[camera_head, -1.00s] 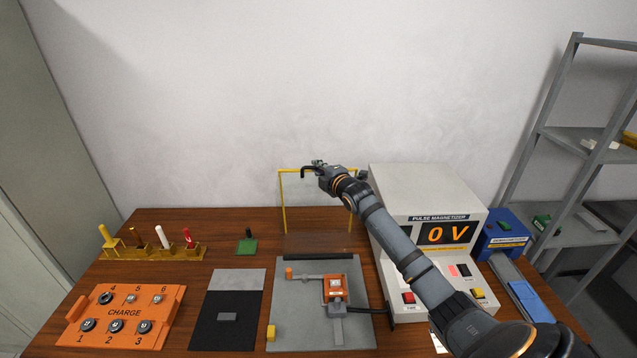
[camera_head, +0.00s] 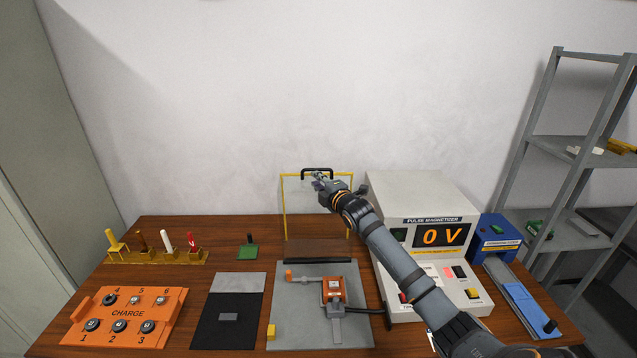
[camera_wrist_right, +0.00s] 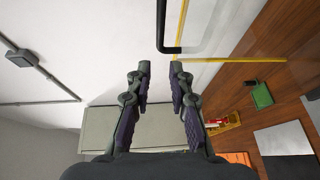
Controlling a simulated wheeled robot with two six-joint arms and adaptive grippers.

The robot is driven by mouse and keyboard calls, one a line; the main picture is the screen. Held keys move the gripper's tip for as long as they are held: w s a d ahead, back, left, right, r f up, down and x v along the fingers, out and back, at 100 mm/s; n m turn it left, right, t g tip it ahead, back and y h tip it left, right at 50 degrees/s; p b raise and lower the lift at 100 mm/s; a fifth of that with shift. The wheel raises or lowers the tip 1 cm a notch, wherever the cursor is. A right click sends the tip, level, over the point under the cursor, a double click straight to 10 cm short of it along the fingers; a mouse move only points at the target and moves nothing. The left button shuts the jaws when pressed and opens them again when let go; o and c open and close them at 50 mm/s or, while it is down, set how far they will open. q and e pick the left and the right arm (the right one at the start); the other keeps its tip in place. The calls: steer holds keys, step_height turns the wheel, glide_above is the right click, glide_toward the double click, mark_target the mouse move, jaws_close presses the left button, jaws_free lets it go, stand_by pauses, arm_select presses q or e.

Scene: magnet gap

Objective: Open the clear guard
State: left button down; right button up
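The clear guard (camera_head: 318,207) stands upright at the back of the grey fixture plate (camera_head: 286,331), its see-through pane edged in yellow. Its black handle (camera_head: 317,171) sits on the top edge. My right gripper (camera_head: 319,181) is just in front of and below the handle. In the right wrist view the fingers of my right gripper (camera_wrist_right: 159,68) are apart with nothing between them. The black handle (camera_wrist_right: 162,28) and the yellow edge (camera_wrist_right: 182,22) show beyond the fingertips, apart from them. My left gripper is not in view.
The pulse magnetizer (camera_head: 425,200) stands right of the guard and reads 0 V; my right arm crosses in front of it. An orange charge tray (camera_head: 125,315), a black-and-grey mat (camera_head: 215,339) and a yellow rack (camera_head: 150,257) lie left. A shelf (camera_head: 590,140) stands right.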

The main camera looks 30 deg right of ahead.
steer(key=s, duration=0.7)
steer(key=shift+s+a+r, duration=0.2)
steer(key=shift+a+r, duration=0.05)
steer(key=shift+a, duration=0.2)
